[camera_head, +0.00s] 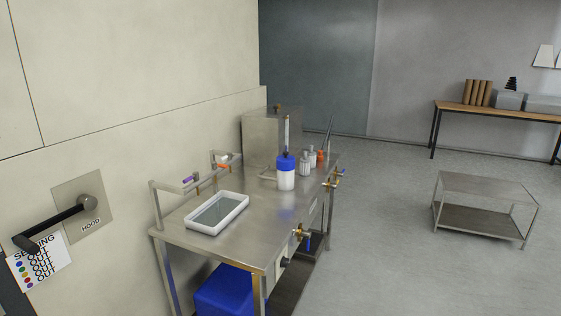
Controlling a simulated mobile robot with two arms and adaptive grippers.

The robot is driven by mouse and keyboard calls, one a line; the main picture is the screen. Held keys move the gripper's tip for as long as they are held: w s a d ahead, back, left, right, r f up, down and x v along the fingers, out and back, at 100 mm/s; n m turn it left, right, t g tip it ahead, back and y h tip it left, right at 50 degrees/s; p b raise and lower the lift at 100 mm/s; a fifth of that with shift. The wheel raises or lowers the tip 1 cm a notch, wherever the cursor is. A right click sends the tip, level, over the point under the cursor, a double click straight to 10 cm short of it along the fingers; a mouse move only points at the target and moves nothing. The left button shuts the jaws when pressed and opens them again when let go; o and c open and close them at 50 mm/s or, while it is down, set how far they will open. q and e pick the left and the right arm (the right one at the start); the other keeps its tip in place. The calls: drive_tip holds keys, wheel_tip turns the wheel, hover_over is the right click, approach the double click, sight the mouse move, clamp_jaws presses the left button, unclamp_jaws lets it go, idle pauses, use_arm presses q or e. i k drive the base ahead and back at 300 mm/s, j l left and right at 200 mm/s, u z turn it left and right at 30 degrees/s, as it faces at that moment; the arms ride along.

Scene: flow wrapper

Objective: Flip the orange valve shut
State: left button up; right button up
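A small orange handle (223,165), which looks like the orange valve, sits on the pipework along the wall side of a steel bench (262,215). It is small in the picture, and I cannot tell whether it stands open or shut. A purple handle (189,179) is on the same pipework, nearer to me. A brass valve with a blue handle (307,242) sticks out from the bench's right side, and another brass valve (334,181) sits farther back on that side. Neither of my grippers is in view.
A white tray (240,228), a blue-capped bottle (286,179), smaller bottles (305,163) and a steel box (268,137) stand on the bench. A black lever marked HOOD (55,225) juts from the left wall. Open floor (390,240) lies right, before a low cart (485,241).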

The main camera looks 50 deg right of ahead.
sight(214, 166)
drive_tip(key=z, duration=1.1)
drive_tip(key=i+l+z, duration=0.15)
drive_tip(key=i, duration=0.25)
drive_tip(key=i+l+z, duration=0.1)
drive_tip(key=i+l, duration=0.25)
drive_tip(key=i+l+z, duration=0.15)
drive_tip(key=i, duration=0.35)
drive_tip(key=i+l+z, duration=0.1)
drive_tip(key=i, duration=0.3)
drive_tip(key=k+l, duration=0.2)
drive_tip(key=k, duration=0.15)
drive_tip(key=k+l+z, duration=0.1)
drive_tip(key=k+l, duration=0.15)
drive_tip(key=i+j, duration=0.2)
drive_tip(key=i+j+u, duration=0.1)
drive_tip(key=i, duration=0.3)
